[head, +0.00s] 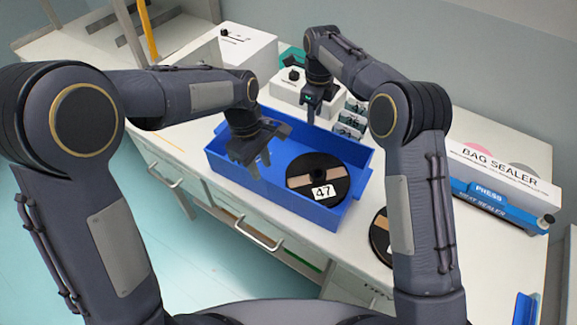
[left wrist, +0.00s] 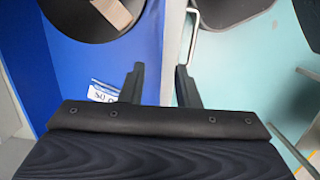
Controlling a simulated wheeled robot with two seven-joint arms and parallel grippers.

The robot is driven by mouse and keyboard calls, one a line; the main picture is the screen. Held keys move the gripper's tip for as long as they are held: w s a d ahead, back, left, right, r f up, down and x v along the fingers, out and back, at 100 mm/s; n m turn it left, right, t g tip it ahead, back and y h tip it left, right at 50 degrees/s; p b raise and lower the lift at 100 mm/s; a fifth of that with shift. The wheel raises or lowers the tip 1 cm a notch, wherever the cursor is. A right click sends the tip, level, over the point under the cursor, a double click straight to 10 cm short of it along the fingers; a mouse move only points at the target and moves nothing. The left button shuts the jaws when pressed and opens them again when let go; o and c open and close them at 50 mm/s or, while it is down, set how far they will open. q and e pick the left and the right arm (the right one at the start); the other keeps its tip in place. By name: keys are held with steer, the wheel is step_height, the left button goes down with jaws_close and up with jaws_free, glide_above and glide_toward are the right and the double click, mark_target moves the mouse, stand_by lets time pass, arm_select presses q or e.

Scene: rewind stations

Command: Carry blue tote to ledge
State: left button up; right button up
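The blue tote (head: 225,165) stands on the white counter, with a dark reel (head: 300,180) labelled 47 lying inside at its right end. My left gripper (head: 256,165) is over the tote's near side. In the left wrist view my left gripper (left wrist: 160,85) has its fingers apart, one on each side of the tote's wall (left wrist: 150,60), with a gap showing. My right gripper (head: 311,112) points down at the tote's far wall; its finger gap is too small to tell. I cannot pick out the ledge.
A bag sealer (head: 500,185) stands at the right of the counter (head: 460,280). Another reel (head: 379,238) lies right of the tote, partly behind my right arm. Drawer handles (head: 245,235) stick out in front.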

mark_target(270, 198)
arm_select(q)
steer(key=shift+d+f+n, duration=0.2)
steer(key=shift+f+n, duration=0.05)
steer(key=shift+n, duration=0.05)
arm_select(e)
steer(key=shift+w+a+f+m, duration=0.15)
steer(key=shift+a+f, duration=0.1)
steer(key=shift+a, duration=0.15)
steer(key=shift+a+f+m, duration=0.15)
steer(key=shift+a+f, duration=0.1)
steer(key=shift+a, duration=0.15)
